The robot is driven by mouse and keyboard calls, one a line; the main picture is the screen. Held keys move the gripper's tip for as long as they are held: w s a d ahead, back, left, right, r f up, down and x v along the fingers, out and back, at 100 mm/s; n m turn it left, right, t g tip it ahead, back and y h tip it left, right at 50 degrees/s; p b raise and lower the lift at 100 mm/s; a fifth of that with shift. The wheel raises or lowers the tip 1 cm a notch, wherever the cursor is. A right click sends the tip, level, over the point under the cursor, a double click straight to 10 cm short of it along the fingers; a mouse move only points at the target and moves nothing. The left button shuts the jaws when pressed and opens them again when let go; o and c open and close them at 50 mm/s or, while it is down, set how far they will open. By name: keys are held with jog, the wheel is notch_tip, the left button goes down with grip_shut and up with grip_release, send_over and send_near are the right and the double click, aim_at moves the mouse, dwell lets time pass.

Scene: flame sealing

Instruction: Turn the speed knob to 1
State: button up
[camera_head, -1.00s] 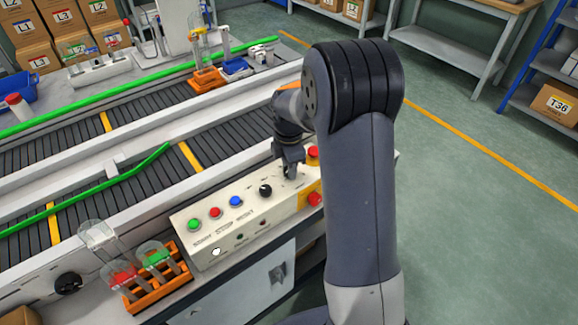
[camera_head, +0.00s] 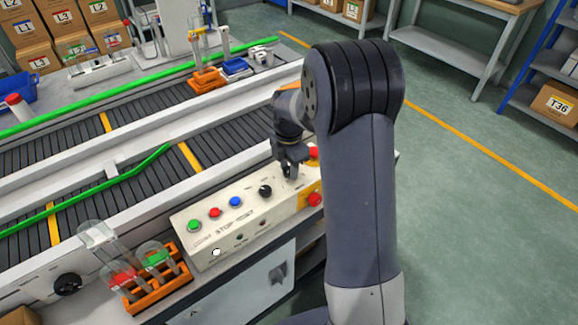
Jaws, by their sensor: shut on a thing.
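The cream control panel (camera_head: 219,257) stands in front of the conveyor. A black knob (camera_head: 265,191) shows on its top, to the right of the green, red and blue buttons. My gripper (camera_head: 291,177) points down at the panel's right part, to the right of that black knob. It is shut on a small knob there, which the fingers mostly hide. The speed markings and the held knob's pointer are too small or covered to read.
Red buttons (camera_head: 314,199) sit at the panel's right end, close to my gripper. An orange rack (camera_head: 158,292) with flasks of red and green stands to the left. The conveyor (camera_head: 140,190) runs behind the panel. Open floor lies at the right.

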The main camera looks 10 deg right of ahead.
jog(key=o, duration=1)
jog(key=shift+c, duration=0.2)
notch_tip(320, 180, up, 11)
jog(key=shift+f, duration=0.15)
notch_tip(320, 180, down, 11)
dwell(0.3)
jog(key=shift+r, duration=0.2)
